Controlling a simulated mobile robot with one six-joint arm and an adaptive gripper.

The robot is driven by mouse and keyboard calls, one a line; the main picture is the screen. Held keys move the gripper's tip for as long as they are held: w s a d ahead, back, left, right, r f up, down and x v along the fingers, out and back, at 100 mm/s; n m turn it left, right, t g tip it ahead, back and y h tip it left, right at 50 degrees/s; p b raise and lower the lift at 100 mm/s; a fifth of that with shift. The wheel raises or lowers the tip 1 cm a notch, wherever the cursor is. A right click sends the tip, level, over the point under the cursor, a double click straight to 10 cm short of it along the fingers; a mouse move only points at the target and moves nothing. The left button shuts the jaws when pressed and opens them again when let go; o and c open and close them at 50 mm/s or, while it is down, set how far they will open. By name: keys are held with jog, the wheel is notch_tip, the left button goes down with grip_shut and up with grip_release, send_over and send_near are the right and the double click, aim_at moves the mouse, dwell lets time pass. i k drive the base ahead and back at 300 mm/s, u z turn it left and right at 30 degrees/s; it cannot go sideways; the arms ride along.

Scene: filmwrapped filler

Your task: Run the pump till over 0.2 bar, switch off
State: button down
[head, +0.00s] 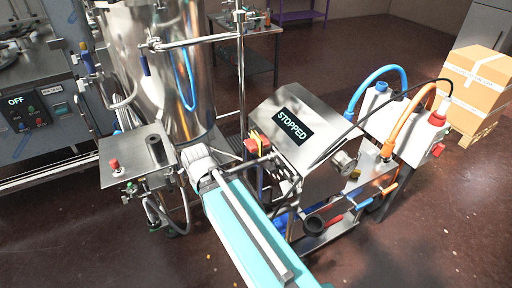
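A slanted steel control box (272,108) stands in the middle of the head view, and its dark display (294,127) reads "STOPPED". A red and yellow switch (257,143) sits at the box's lower left edge. My gripper (288,178) shows as dark links just below this switch and box. Its fingertips are hard to make out against the dark parts behind, so I cannot tell whether it is open or touches anything. A steel pump-like fitting (343,162) is right of the box. I see no readable pressure value.
A steel table with a red button (115,164) stands left of my arm. A large steel tank (190,60) rises behind. Another machine's panel (30,112) at left reads "OFF". A white box with blue and orange hoses (402,128) is at right. Cardboard boxes (474,82) stand beyond.

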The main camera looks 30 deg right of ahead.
aim_at(251, 144)
jog(key=z, duration=0.6)
jog(key=k, duration=0.95)
jog(key=z, duration=0.1)
jog(key=i, duration=0.9)
